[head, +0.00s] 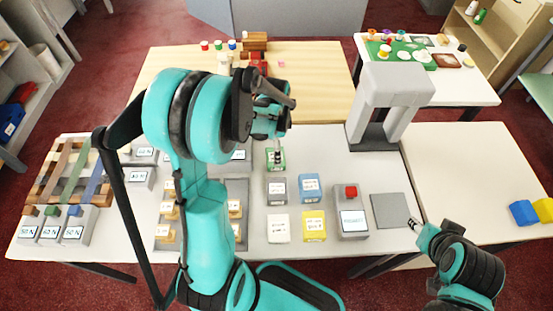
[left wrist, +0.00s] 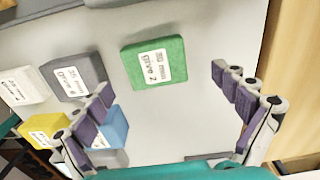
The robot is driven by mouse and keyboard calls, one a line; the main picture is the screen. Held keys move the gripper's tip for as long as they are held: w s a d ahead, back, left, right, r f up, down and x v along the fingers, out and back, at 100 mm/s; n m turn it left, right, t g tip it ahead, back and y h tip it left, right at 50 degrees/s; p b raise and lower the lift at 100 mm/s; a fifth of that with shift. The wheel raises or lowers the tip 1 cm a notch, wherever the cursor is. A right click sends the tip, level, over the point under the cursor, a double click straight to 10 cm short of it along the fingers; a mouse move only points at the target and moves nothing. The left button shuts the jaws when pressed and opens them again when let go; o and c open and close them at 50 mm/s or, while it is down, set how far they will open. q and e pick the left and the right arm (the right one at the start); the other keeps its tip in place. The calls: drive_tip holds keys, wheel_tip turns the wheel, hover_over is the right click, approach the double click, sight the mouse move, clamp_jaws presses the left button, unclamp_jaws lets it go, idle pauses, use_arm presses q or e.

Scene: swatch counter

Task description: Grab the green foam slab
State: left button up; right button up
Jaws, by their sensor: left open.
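The green foam slab (left wrist: 155,47) lies flat on the white counter with a white label on top. In the head view the green slab (head: 283,166) is partly hidden by my left gripper (head: 275,145), which is over it. In the left wrist view my left gripper (left wrist: 165,97) is open and empty, its fingers spread wide. The slab is ahead of the fingertips, between their lines and nearer the left one, apart from both. My right gripper (head: 414,224) is at the right near the grey pad; its fingers are too small to read.
Grey (head: 276,190), blue (head: 309,188), white (head: 278,229) and yellow (head: 314,226) slabs lie close in front of the green one. A device with a red button (head: 351,192) and a grey arch-shaped stand (head: 390,105) are to the right. A wooden table (head: 325,80) adjoins behind.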

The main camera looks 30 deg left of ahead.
sight(269, 151)
use_arm(q)
drive_tip(key=f+b, duration=0.1)
drive_tip(key=f, duration=0.1)
drive_tip(key=f+b, duration=0.1)
drive_tip(key=f, duration=0.1)
drive_tip(key=shift+s+d+f, duration=0.15)
drive_tip(key=shift+s+f, duration=0.05)
drive_tip(key=shift+f, duration=0.1)
drive_tip(key=shift+r, duration=0.1)
drive_tip(key=c, duration=1.1)
drive_tip(key=shift+c, duration=0.2)
